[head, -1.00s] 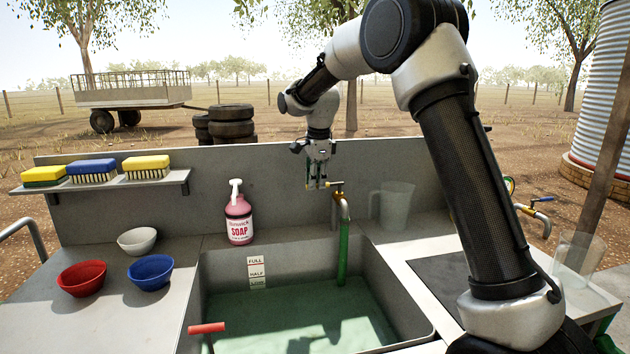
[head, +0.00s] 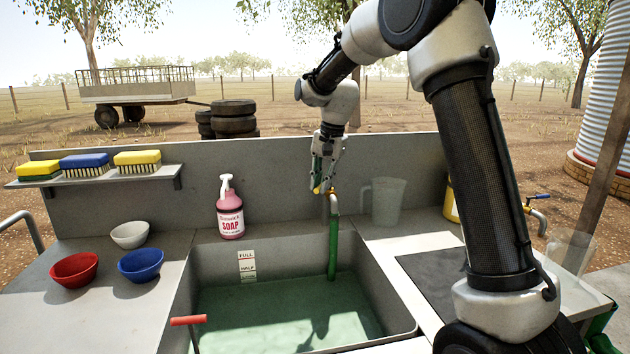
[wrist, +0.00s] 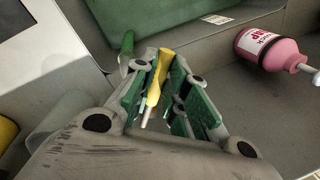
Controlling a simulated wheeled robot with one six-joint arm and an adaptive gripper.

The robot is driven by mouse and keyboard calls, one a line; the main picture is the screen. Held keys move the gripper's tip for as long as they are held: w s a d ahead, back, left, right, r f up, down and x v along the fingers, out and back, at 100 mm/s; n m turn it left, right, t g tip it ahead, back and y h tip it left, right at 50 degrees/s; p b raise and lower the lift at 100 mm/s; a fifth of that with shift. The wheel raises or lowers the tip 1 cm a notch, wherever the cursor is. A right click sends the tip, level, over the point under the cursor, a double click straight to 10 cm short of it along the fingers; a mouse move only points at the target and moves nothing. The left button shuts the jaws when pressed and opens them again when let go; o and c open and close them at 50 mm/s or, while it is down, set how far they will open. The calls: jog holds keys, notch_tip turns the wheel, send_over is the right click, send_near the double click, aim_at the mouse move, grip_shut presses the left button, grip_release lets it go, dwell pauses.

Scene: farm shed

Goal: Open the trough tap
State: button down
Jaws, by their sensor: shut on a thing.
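The trough tap (head: 334,205) stands at the back edge of the sink, with a green hose (head: 332,250) hanging from its spout into the trough. Its yellow lever (head: 320,190) is at the top. My gripper (head: 322,183) is over the tap, shut on the lever. In the wrist view the lever (wrist: 157,78) lies between the green-padded fingers. The trough (head: 215,265) holds greenish water; its level is near the HALF mark of the gauge (head: 246,262). I see no stream of water; the hose's lower end is not clear.
A pink soap bottle (head: 230,215) stands left of the tap. A clear jug (head: 388,200) stands to its right. Bowls sit on the left counter and brushes on the shelf (head: 100,176). A second, blue-handled tap (head: 538,205) is at the far right. My arm hides part of the right counter.

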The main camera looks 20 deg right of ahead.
jog(key=shift+s+d+n+g, duration=0.2)
jog(key=shift+d+n, duration=0.45)
jog(key=shift+n, duration=0.4)
jog(key=shift+s+d+n+g, duration=0.15)
jog(key=shift+s+d+n, duration=0.1)
jog(key=shift+d+n, duration=0.6)
jog(key=shift+s+d+n+g, duration=0.2)
jog(key=shift+d+n, duration=0.25)
jog(key=shift+n, duration=0.75)
jog(key=c, duration=1.4)
grip_release()
jog(key=shift+c, duration=0.2)
notch_tip(320, 180, up, 12)
jog(key=d, duration=0.2)
jog(key=shift+s+d, duration=0.2)
jog(key=shift+f, duration=0.1)
